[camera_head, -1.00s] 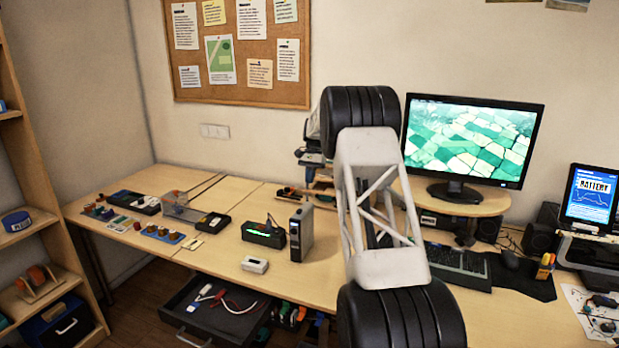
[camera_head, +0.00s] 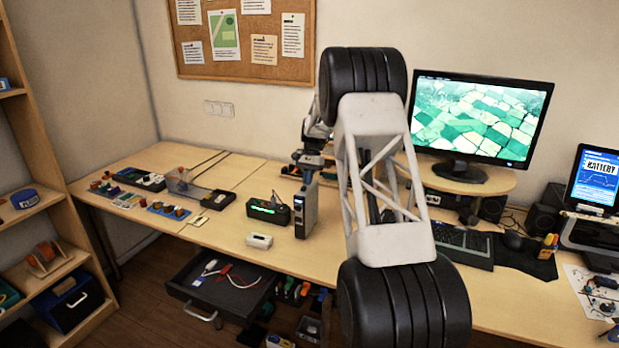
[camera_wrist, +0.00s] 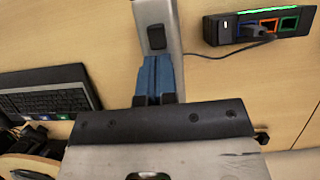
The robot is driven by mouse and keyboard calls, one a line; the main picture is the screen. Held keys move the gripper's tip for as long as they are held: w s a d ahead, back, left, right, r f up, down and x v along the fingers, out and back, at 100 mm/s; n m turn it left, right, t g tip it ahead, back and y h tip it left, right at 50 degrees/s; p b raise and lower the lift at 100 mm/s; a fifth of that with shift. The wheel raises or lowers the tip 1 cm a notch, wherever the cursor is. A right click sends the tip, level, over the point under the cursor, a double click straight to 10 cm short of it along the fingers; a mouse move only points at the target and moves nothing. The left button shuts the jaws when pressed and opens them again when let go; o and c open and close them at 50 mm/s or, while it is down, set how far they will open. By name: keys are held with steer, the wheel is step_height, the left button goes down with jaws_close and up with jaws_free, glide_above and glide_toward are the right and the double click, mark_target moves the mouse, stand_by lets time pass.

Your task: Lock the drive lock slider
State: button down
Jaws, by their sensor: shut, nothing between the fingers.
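The drive is an upright grey box (camera_head: 305,208) on the desk, left of my arm in the head view. In the wrist view, its narrow grey face (camera_wrist: 172,12) carries a small black slider (camera_wrist: 156,37), which I take for the lock slider. My gripper (camera_wrist: 155,62) has its blue fingers together, with nothing between them. The fingertips are right at the near end of the slider; I cannot tell whether they touch it. In the head view my gripper (camera_head: 308,173) is just above the box, its tips hard to make out.
A black dock (camera_head: 267,210) with a green light stands left of the box; the wrist view shows a cable plugged into it. A small white device (camera_head: 259,241) lies in front. An open drawer (camera_head: 225,290) juts out below the desk. The keyboard (camera_head: 460,246) is to the right.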

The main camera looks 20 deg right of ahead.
stand_by(0.4)
steer(key=shift+s+a, duration=1)
steer(key=shift+s, duration=0.05)
steer(key=shift+w+d, duration=0.45)
steer(key=shift+w, duration=0.05)
steer(key=shift+w+d, duration=1.05)
steer(key=v, duration=1)
steer(key=shift+s, duration=0.15)
steer(key=shift+a+r, duration=0.1)
steer(key=shift+a, duration=0.05)
